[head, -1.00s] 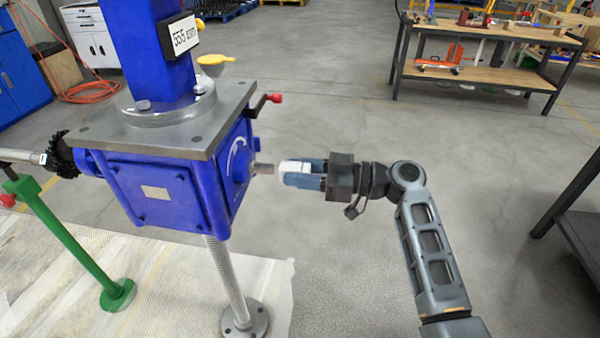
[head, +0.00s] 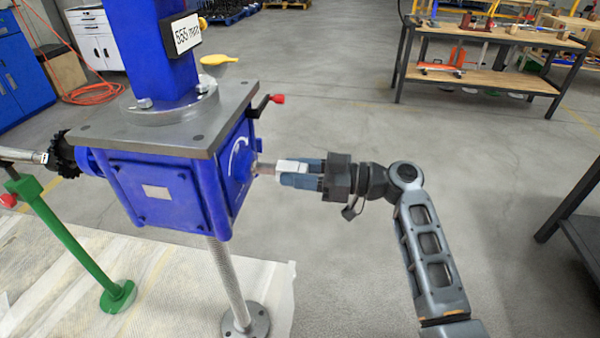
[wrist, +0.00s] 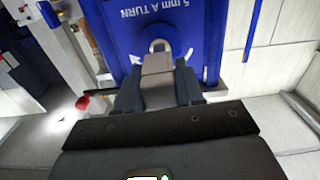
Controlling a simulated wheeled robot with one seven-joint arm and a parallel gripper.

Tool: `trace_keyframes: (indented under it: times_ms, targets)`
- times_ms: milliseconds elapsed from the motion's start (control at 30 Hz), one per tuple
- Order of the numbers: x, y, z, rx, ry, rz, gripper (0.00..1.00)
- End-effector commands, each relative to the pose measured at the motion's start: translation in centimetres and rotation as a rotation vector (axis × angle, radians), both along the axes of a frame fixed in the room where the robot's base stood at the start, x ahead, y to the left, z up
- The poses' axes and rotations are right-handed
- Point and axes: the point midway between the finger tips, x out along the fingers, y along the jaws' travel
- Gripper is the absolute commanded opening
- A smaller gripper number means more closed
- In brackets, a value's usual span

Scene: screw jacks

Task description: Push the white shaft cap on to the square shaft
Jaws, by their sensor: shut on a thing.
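The blue screw jack (head: 160,190) stands at the left in the head view. Its short square shaft (head: 265,168) sticks out of the right side, toward my gripper. My gripper (head: 293,173) is shut on the white shaft cap (head: 292,165), which lies level and roughly in line with the shaft. The cap's left end is at the shaft's outer end; I cannot tell whether it is touching or just over the tip. Part of the shaft is still bare. In the wrist view, the cap (wrist: 158,92) sits between the two fingers, with the jack housing (wrist: 150,18) beyond.
A red-knobbed lever (head: 270,101) sticks out above and behind the shaft. A green stand (head: 70,240) is at the left. A workbench (head: 490,75) stands at the back right, and a dark table (head: 580,215) at the right edge. The floor around my arm is clear.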

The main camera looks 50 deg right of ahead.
Motion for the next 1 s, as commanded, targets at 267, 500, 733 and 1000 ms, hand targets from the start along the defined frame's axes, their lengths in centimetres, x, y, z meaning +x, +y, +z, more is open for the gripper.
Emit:
trace_keyframes:
  times_ms: [267,500,733,1000]
  targets:
    - [0.6,0.4,0.0,0.000,0.000,0.000,0.07]
    - [1.0,0.7,0.0,0.000,0.000,0.001,0.07]
    - [1.4,1.0,0.0,-0.001,-0.001,0.000,0.07]
    - [2.0,1.3,0.0,-0.001,-0.001,0.001,0.07]
